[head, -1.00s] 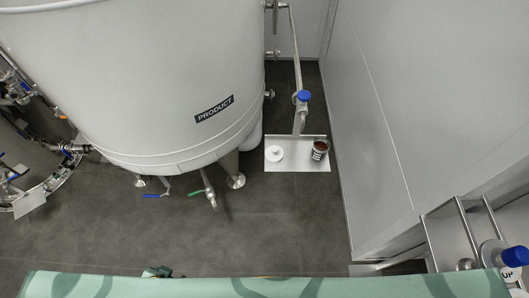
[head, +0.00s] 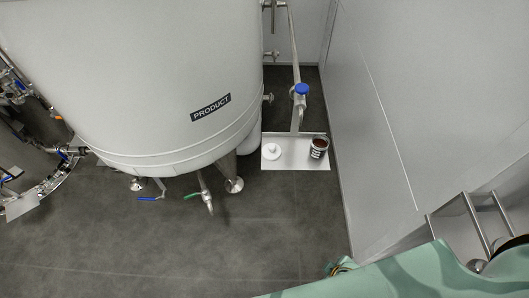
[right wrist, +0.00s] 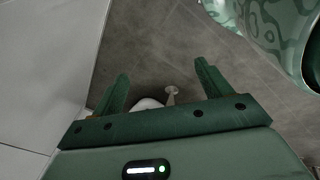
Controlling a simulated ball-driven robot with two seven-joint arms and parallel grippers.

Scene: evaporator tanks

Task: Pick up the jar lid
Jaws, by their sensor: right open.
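The jar lid (head: 271,150) is a white round disc with a small raised middle. It lies on the left part of a small metal shelf (head: 295,164) in the head view. An open-looking jar (head: 319,148) with dark brown contents and a dark label stands to its right, apart from it. My right gripper is open and empty in the right wrist view (right wrist: 161,80), with floor beyond its fingers. The lid cannot be made out there. In the head view my right arm crosses the bottom right, well short of the shelf. My left gripper is out of view.
A large grey tank (head: 130,80) marked PRODUCT stands left of the shelf, with legs and valves below. A pipe with a blue-capped valve (head: 302,89) rises behind the shelf. A grey wall (head: 430,110) bounds the right. The floor (head: 270,230) before the shelf is clear.

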